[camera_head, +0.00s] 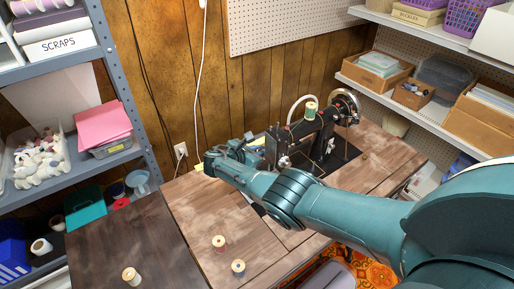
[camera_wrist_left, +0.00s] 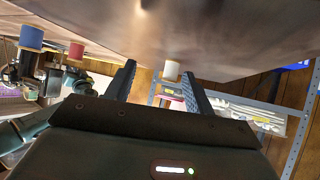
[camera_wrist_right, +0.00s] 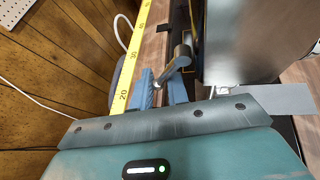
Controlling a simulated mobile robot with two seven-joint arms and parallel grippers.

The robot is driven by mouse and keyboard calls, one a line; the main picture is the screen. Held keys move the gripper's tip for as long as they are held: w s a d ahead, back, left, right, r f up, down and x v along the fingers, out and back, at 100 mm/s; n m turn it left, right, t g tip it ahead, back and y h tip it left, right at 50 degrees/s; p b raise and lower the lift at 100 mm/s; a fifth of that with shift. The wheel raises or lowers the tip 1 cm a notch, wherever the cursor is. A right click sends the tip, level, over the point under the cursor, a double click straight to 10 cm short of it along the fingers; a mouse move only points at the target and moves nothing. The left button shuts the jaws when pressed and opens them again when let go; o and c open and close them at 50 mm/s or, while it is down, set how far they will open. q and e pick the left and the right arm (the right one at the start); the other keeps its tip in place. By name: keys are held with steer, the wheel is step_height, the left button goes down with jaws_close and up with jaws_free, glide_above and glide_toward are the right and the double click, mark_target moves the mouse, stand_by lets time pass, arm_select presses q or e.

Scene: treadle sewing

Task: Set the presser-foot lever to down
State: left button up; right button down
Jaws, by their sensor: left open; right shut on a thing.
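The black sewing machine (camera_head: 322,142) stands on its wooden table, with its metal head end at the left. My right gripper (camera_head: 254,145) is at the back of that head end, and my forearm crosses in front of the table. In the right wrist view, the right gripper (camera_wrist_right: 164,86) is shut on the metal presser-foot lever (camera_wrist_right: 178,62), beside the machine's head (camera_wrist_right: 238,42). The lever's lower part is hidden by the fingers.
A yellow measuring tape (camera_wrist_right: 131,60) lies along the table edge next to the right gripper. Thread spools in red (camera_head: 219,243), blue (camera_head: 238,267) and white (camera_head: 131,276) stand on the tables. A green spool (camera_head: 310,111) is on the machine. A wood-panelled wall is close behind.

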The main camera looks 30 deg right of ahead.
arm_select(q)
steer(key=shift+w+d+r+b, duration=0.15)
steer(key=shift+w+r+b, duration=0.05)
steer(key=shift+b, duration=0.1)
arm_select(e)
steer(key=shift+s+f+n+g, duration=0.1)
steer(key=shift+s+n+g, duration=0.15)
steer(key=shift+n+g, duration=0.4)
arm_select(q)
steer(key=shift+d, duration=0.1)
arm_select(e)
steer(key=shift+s+d+n+g, duration=0.1)
steer(key=shift+s+n+g, duration=0.15)
steer(key=shift+n, duration=0.1)
arm_select(q)
steer(key=shift+b, duration=0.3)
steer(key=shift+w+d+r+t, duration=0.1)
steer(key=shift+r+t, duration=0.05)
steer(key=shift+t, duration=0.15)
steer(key=shift+f, duration=0.25)
arm_select(e)
steer(key=c, duration=1.4)
jaws_free()
steer(key=shift+f, duration=0.2)
arm_select(q)
steer(key=shift+f, duration=0.1)
arm_select(e)
steer(key=shift+s+d+f, duration=0.1)
steer(key=shift+s, duration=0.05)
